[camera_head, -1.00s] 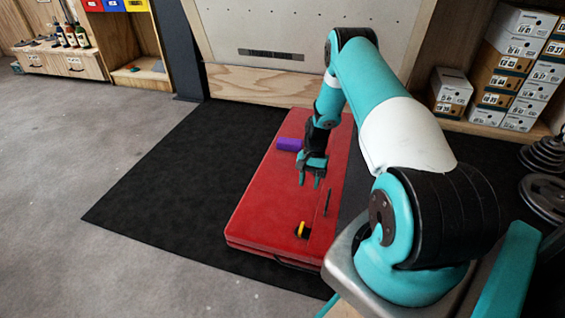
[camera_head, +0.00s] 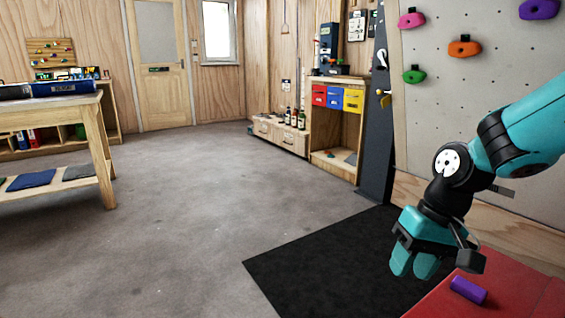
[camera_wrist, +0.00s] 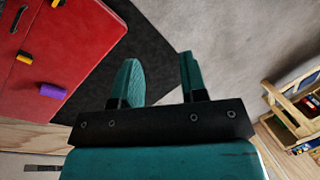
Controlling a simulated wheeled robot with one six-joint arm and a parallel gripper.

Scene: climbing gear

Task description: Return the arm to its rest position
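My gripper (camera_head: 414,268) is raised at the right of the head view, above the black mat and left of the red pad's near end. In the wrist view its two teal fingers stand apart with nothing between them (camera_wrist: 159,66). The arm is bent, and its upper part runs out of the head view at the right.
A red pad (camera_head: 525,292) lies on a black mat (camera_head: 318,270), with a purple cylinder (camera_head: 468,289) on it. The wrist view shows small yellow-black items (camera_wrist: 24,57) there. A climbing wall (camera_head: 455,100) rises behind. Grey floor (camera_head: 190,200) is open at left.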

